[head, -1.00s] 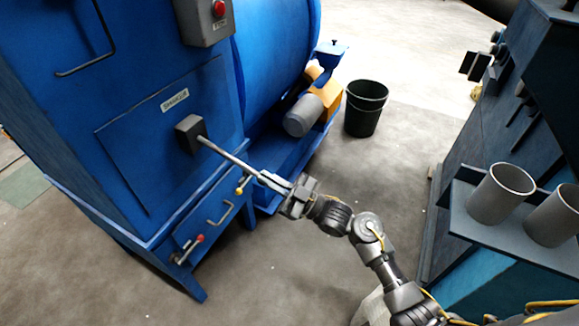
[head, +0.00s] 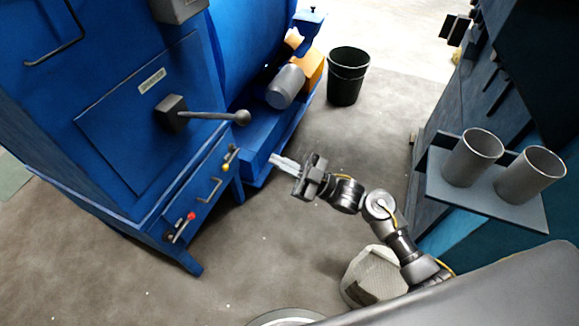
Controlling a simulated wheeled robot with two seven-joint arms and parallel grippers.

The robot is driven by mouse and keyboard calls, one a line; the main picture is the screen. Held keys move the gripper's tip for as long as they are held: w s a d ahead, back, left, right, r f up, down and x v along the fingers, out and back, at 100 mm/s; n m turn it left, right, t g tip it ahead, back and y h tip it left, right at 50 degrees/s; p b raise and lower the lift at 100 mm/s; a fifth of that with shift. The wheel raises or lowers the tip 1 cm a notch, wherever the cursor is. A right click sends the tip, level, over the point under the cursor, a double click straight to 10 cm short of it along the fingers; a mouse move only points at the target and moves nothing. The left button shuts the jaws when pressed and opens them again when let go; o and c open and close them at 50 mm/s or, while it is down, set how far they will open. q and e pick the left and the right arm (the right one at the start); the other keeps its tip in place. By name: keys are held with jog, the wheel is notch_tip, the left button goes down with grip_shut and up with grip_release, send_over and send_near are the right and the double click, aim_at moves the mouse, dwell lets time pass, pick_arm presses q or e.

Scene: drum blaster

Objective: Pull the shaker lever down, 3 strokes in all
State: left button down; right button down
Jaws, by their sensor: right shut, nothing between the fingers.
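The shaker lever (head: 212,115) is a grey rod with a round knob at its end. It sticks out to the right, about level in the picture, from a dark block on the blue cabinet's (head: 110,140) front panel. My right gripper (head: 273,160) is shut and empty. It is apart from the lever, below and to the right of the knob, with its fingers pointing left toward the cabinet. The knob shows clear of the gripper. My left gripper is not in view.
A blue drum with a grey motor (head: 285,87) stands behind the cabinet. A black bin (head: 347,76) is on the floor. Two grey cups (head: 473,158) stand on a shelf (head: 435,180) at the right. Small handles with red and yellow knobs are on the lower cabinet. Open floor lies between.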

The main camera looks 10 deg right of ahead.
jog(key=shift+v, duration=1.1)
jog(key=shift+r, duration=0.1)
jog(key=w+d+f+m+t+h, duration=0.1)
jog(key=d+f+m+t+h, duration=0.15)
jog(key=f+m+h, duration=1)
jog(key=s+d+f+n+g+h, duration=0.1)
jog(key=s+d+f+g, duration=0.15)
jog(key=f, duration=0.75)
jog(key=s+d+f+n+g+h, duration=0.1)
jog(key=s+d+f, duration=0.25)
jog(key=f, duration=0.65)
jog(key=s+d+f+m+g+h, duration=0.1)
jog(key=s+d+f+g, duration=0.3)
jog(key=s+f, duration=0.4)
jog(key=s+d+f+m+g+h, duration=0.2)
jog(key=s+f, duration=0.6)
jog(key=s, duration=0.7)
jog(key=shift+s+d+g+h, duration=0.4)
jog(key=shift+d+g+h, duration=0.5)
jog(key=shift+g+h, duration=0.35)
